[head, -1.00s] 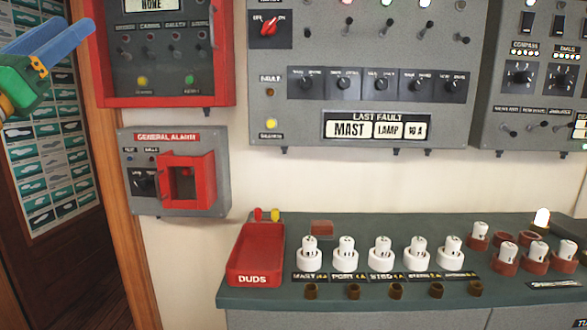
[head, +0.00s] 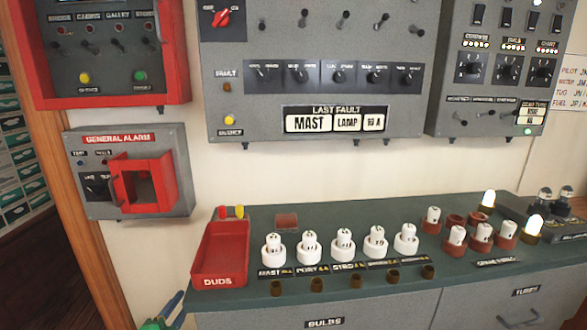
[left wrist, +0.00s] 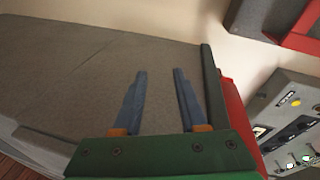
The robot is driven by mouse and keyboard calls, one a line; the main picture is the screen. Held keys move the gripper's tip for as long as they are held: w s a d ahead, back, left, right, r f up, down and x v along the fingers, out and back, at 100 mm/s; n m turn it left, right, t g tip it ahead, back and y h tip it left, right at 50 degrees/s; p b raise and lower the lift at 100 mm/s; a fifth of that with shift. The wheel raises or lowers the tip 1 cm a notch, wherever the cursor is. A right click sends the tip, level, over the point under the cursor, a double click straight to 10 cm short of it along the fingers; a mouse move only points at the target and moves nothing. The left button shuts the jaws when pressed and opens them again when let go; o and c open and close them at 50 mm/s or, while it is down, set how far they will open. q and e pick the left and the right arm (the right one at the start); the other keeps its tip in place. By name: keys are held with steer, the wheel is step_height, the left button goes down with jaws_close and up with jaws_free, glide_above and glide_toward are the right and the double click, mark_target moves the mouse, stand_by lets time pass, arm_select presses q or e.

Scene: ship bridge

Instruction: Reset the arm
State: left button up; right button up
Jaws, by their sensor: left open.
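My left gripper (head: 172,308) shows only in part at the bottom left of the head view, low beside the left end of the console. In the left wrist view my left gripper (left wrist: 159,72) has two blue fingers standing apart with nothing between them. Behind the fingers is a plain grey surface. My right gripper is in neither view.
The counter (head: 365,300) carries a red DUDS tray (head: 221,281), several white bulb holders and a lit bulb (head: 533,228). The general alarm box (head: 133,172) and grey switch panels (head: 310,95) hang on the wall above. Open floor lies at left.

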arm_select(q)
steer(key=s+d+f+n+g+y+p, duration=0.25)
steer(key=s+f+n+g, duration=0.5)
steer(key=s+f, duration=1.4)
steer(key=s+d+f+n+g, duration=0.2)
steer(key=s+f, duration=0.1)
steer(key=s, duration=0.6)
steer(key=s+d+f+n+g+h, duration=0.1)
steer(key=s+d+f+n+g, duration=0.1)
steer(key=s, duration=0.7)
steer(key=s+d+f+n+g, duration=0.2)
steer(key=s+f, duration=0.3)
steer(key=s, duration=0.4)
steer(key=shift+d+f+g+h, duration=0.15)
steer(key=shift+d+g+h, duration=0.2)
steer(key=shift+g, duration=0.4)
